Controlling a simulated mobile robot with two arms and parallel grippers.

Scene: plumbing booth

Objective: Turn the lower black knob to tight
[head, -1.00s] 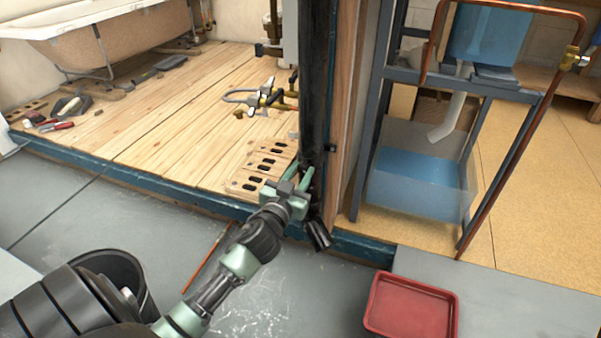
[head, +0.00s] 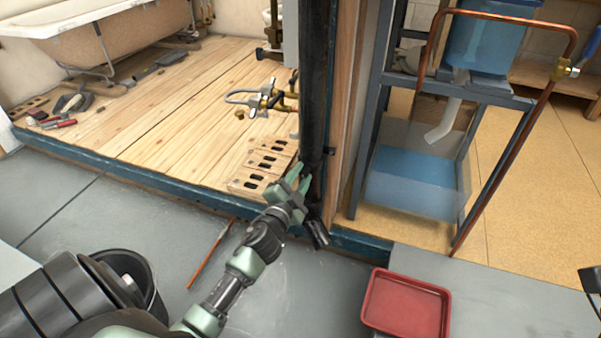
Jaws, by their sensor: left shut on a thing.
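My left gripper (head: 299,176) reaches up to the lower part of the black vertical pipe (head: 313,90). Its two green fingers are at the pipe's left side, shut on the lower black knob there. The knob is mostly hidden by the fingers and blends into the black pipe, so its turn position cannot be read. A short black pipe end (head: 317,232) angles down just below the gripper. My right gripper is not in view.
A wooden platform with a blue edge (head: 150,170) lies behind, bearing a perforated brick (head: 262,165) and a brass valve (head: 265,100). A red tray (head: 405,305) and black bucket (head: 135,275) stand on the grey floor. A blue-water tank stand is at right.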

